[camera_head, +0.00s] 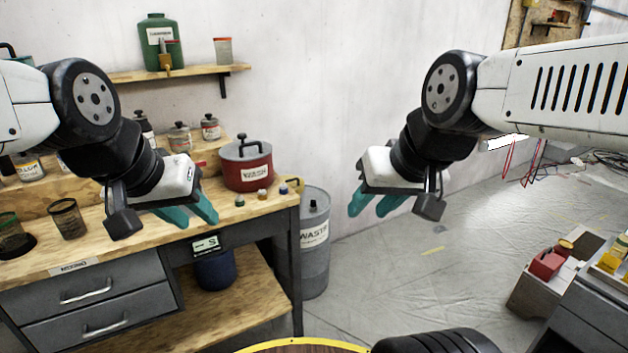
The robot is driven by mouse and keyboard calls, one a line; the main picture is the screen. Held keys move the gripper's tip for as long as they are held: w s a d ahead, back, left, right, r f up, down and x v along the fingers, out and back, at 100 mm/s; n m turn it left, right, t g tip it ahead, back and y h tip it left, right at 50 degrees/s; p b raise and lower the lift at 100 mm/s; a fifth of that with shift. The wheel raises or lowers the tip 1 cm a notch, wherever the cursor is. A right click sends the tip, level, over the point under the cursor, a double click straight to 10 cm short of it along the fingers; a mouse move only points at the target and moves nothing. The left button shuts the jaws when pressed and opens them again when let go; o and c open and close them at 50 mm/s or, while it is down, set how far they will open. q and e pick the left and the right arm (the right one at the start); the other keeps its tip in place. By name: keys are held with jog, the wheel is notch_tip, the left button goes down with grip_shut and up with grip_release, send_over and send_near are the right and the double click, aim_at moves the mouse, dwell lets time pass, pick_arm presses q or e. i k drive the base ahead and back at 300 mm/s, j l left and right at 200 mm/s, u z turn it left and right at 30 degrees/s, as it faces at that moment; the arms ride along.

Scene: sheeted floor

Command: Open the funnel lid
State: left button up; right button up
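No part is clearly readable as a funnel lid. A grey drum (315,262) marked "WASTE" stands on the floor against the bench's right end, with a small spout-like fitting on its top. A red pot (247,172) with a grey lid (243,150) and black handle sits on the bench; the lid looks closed. My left gripper (197,221) is open and empty, in front of the bench, left of the drum in the picture. My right gripper (368,213) is open and empty, in front of the wall, right of the drum. Neither touches anything visible.
The wooden bench (110,240) holds small bottles, jars and cups, with grey drawers (95,312) below. A shelf (180,72) carries a green jug (160,42). A blue container (215,272) is under the bench. Sheeted floor is largely clear in the middle; a cart (590,310) stands right.

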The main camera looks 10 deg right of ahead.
aim_at(296, 183)
jog(key=i+u, duration=0.1)
jog(key=u, duration=0.3)
jog(key=i+l+u, duration=0.1)
jog(key=u, duration=0.25)
jog(key=i+l+u, duration=0.15)
jog(key=l, duration=0.2)
jog(key=i+l+u, duration=0.1)
jog(key=i+l, duration=0.2)
jog(key=i+l+u, duration=0.15)
jog(key=l, duration=0.25)
jog(key=i+l+u, duration=0.1)
jog(key=l, duration=0.3)
jog(key=i+l, duration=0.3)
jog(key=l, duration=0.2)
